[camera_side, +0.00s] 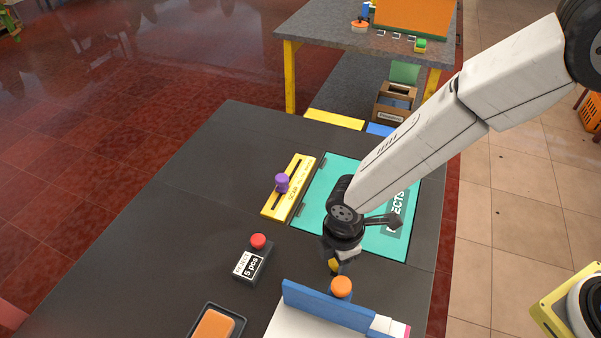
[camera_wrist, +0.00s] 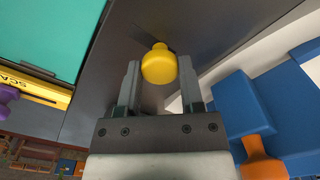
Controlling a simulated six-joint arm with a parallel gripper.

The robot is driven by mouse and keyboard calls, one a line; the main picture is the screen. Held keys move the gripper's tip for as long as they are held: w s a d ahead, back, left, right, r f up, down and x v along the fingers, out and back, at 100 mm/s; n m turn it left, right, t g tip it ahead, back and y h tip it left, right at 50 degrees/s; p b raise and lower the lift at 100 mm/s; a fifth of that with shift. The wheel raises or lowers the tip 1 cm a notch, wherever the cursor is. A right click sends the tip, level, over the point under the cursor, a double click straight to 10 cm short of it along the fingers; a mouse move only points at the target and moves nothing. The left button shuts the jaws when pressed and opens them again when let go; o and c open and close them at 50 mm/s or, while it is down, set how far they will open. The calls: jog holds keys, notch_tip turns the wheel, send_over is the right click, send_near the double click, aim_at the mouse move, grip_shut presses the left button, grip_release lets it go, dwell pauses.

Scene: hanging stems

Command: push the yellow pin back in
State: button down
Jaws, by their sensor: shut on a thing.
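The yellow pin (camera_wrist: 158,66) has a rounded knob head and a narrower tip. In the wrist view it sits between the two fingers of my gripper (camera_wrist: 159,76), which is shut on it. In the side view my gripper (camera_side: 338,257) points down beside the blue fence, and only a small yellow part of the pin (camera_side: 334,266) shows below it. The pin's far end and any hole for it are hidden, so I cannot tell how deep it sits.
A blue fence (camera_side: 325,306) with an orange knob (camera_side: 341,287) stands close by on a white base. A teal panel (camera_side: 325,185), a yellow slider plate with purple knob (camera_side: 282,183), a red-button box (camera_side: 253,264) and an orange block in a tray (camera_side: 214,326) surround it. The left tabletop is clear.

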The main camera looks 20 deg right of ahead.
jog(key=shift+w+d, duration=1.05)
jog(key=shift+w, duration=0.05)
jog(key=shift+c, duration=1.1)
grip_release()
jog(key=shift+r, duration=0.1)
notch_tip(320, 180, up, 8)
jog(key=shift+d, duration=0.15)
jog(key=s+d+r+m+t, duration=0.1)
jog(key=s+d+r+m, duration=0.1)
jog(key=d+m, duration=0.7)
jog(key=s+d+r+m+t, duration=0.1)
jog(key=s+d+r+m, duration=0.1)
jog(key=d+m, duration=0.7)
jog(key=s+d, duration=0.1)
jog(key=d, duration=0.5)
jog(key=shift+s+d+r+t, duration=0.25)
jog(key=shift+d+r+t, duration=0.05)
